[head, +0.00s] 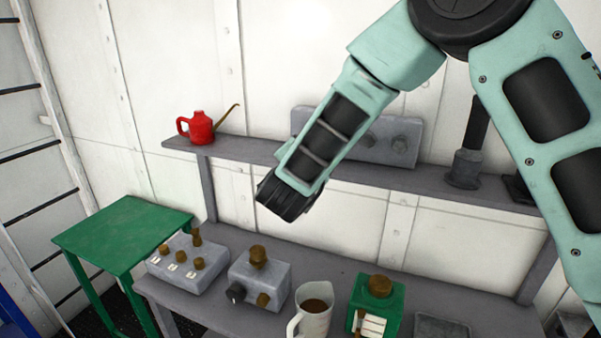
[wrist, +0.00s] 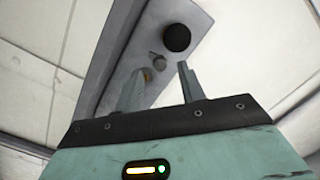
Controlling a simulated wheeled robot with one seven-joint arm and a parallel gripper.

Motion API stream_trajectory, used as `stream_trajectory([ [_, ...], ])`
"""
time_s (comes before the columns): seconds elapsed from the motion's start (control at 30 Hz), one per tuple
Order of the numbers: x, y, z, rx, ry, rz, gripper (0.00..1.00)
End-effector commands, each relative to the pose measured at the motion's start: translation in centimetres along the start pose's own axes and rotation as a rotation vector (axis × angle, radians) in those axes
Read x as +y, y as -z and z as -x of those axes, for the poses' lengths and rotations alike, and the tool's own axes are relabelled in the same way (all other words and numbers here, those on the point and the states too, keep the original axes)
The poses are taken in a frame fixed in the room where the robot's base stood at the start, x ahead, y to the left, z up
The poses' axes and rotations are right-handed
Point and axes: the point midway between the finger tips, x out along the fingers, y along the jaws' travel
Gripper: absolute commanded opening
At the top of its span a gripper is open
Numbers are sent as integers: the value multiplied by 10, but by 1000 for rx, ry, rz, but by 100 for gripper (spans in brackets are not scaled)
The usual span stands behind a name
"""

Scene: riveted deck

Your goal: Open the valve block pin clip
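A long grey block (head: 408,128) with hexagonal bolt heads stands against the wall on the shelf, partly hidden behind my arm. In the wrist view a grey panel (wrist: 108,65) carries a round black knob (wrist: 177,38), a small grey bolt (wrist: 156,61) and a brass-coloured part (wrist: 147,75). I cannot tell for sure that it is the same block, and I cannot make out a pin clip. My gripper (wrist: 161,68) is open and empty, its two fingers spread in front of the panel. The left fingertip overlaps the brass part; contact cannot be told. In the head view the fingers are hidden.
On the bench below stand a grey block with brass knobs (head: 185,267), another with a black knob (head: 262,281), a mug (head: 314,317) and a green box (head: 392,302). A red oil can (head: 200,128) is on the shelf (head: 239,151). A green table (head: 125,232) stands left.

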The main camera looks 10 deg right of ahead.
Motion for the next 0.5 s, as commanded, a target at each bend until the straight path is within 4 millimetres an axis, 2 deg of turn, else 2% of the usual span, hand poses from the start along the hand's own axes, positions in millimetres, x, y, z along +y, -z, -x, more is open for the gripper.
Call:
stream_trajectory([
  [0.3, 3, -5, 75, -3, 6, -1, 39],
  [0.5, 2, -4, 119, -2, 5, 0, 39],
])
